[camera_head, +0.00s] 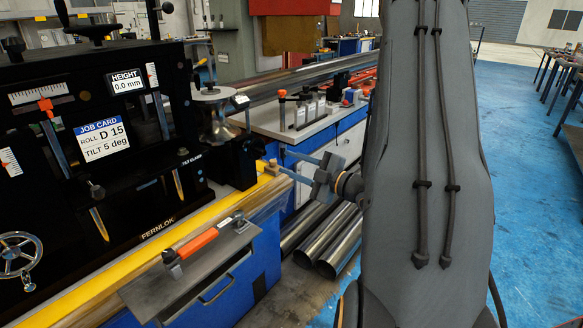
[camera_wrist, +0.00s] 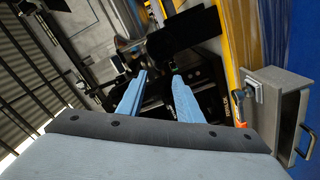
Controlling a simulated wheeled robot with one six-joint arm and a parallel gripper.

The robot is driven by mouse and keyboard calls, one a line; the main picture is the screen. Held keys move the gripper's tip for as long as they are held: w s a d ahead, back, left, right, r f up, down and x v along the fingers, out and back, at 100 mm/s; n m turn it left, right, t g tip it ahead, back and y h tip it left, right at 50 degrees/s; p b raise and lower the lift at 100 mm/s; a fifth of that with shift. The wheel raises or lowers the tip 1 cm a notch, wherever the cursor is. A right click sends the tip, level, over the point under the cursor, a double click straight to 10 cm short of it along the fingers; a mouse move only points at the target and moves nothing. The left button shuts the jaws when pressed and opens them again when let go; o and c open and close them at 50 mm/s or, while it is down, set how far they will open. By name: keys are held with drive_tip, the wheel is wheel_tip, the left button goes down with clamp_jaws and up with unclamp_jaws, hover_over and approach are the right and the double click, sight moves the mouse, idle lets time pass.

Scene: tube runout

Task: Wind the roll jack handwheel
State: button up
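The black FERNLOK machine (camera_head: 130,150) fills the left of the head view. A silver spoked handwheel (camera_head: 18,255) is on its front at lower left, cut by the picture edge. A black handwheel (camera_head: 97,24) sits on its top. I cannot tell which is the roll jack's. The height display (camera_head: 126,82) reads 0.0 mm. The job card (camera_head: 102,138) reads roll D 15, tilt 5 deg. My gripper (camera_head: 283,163) is open, its blue fingers pointing left towards the machine's right end, well away from both handwheels. In the wrist view the fingers (camera_wrist: 160,75) are apart with nothing between them.
A grey shelf (camera_head: 180,285) with an orange-handled tool (camera_head: 198,241) juts out below the yellow rail (camera_head: 150,250). Steel tubes (camera_head: 330,240) lie on the floor behind my gripper. A bench (camera_head: 300,125) stands behind. Blue floor (camera_head: 530,200) is clear at right.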

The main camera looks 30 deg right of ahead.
sight(265, 153)
drive_tip(key=shift+b+x, duration=1.1)
drive_tip(key=shift+x, duration=3.7)
drive_tip(key=shift+w, duration=0.1)
clamp_jaws()
